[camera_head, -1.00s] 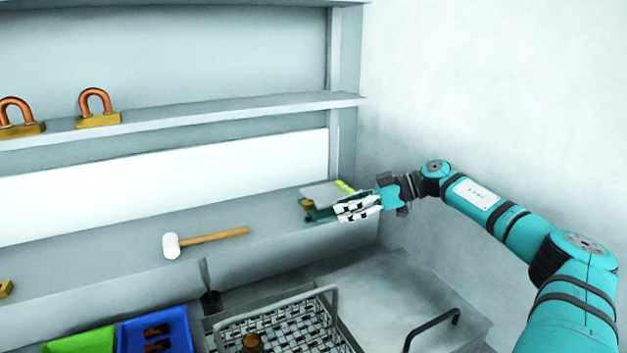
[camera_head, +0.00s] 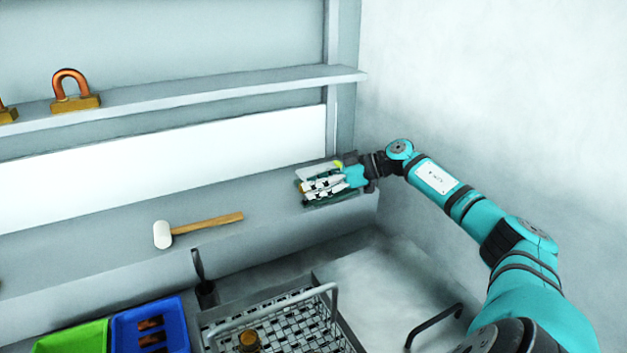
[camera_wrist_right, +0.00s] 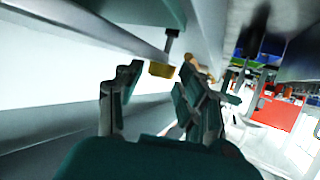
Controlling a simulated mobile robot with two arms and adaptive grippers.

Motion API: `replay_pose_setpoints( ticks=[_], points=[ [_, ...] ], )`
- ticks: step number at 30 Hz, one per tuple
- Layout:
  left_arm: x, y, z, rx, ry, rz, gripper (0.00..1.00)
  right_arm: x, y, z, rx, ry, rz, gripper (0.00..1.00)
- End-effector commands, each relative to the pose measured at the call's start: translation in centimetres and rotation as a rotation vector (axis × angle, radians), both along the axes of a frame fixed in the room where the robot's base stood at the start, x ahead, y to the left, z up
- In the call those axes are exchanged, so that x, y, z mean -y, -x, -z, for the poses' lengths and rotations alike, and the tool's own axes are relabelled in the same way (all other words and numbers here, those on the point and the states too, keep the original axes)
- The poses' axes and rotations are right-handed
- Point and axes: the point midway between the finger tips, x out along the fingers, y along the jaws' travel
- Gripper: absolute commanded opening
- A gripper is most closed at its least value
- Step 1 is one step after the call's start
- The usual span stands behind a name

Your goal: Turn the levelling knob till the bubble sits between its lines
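The levelling device stands at the right end of the bench shelf; its pale plate (camera_head: 316,171) and yellow-green vial (camera_head: 338,164) show behind my right gripper (camera_head: 322,187). The bubble and its lines are too small to read. A brass knob (camera_wrist_right: 160,69) hangs on a dark stem below a teal plate (camera_wrist_right: 150,12) in the right wrist view. The fingers of my right gripper (camera_wrist_right: 160,75) are apart, one on each side of the knob in the picture; I cannot tell whether they touch it. My left gripper is out of view.
A white-headed mallet (camera_head: 205,227) lies left on the shelf. Below are a wire basket (camera_head: 330,320), a blue bin (camera_head: 180,318) and a green bin (camera_head: 75,338). A magnet-shaped piece (camera_head: 75,95) stands on the upper shelf. The wall is close on the right.

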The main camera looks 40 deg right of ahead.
Motion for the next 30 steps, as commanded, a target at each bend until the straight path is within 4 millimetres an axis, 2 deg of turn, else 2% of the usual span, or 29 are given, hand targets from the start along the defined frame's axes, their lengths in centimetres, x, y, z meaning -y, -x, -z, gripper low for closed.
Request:
replay_pose_setpoints(
  ticks=[11,20,30],
  points=[
    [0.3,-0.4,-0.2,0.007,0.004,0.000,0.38,-0.4,-0.5,0.2,0.001,0.001,0.001,0.38],
    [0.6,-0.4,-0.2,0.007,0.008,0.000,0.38,-0.3,-0.5,0.2,0.001,0.001,0.001,0.00],
    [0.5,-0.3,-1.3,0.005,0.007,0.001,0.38,0.0,-0.7,0.0,0.000,0.000,-0.088,0.00]
  ],
)
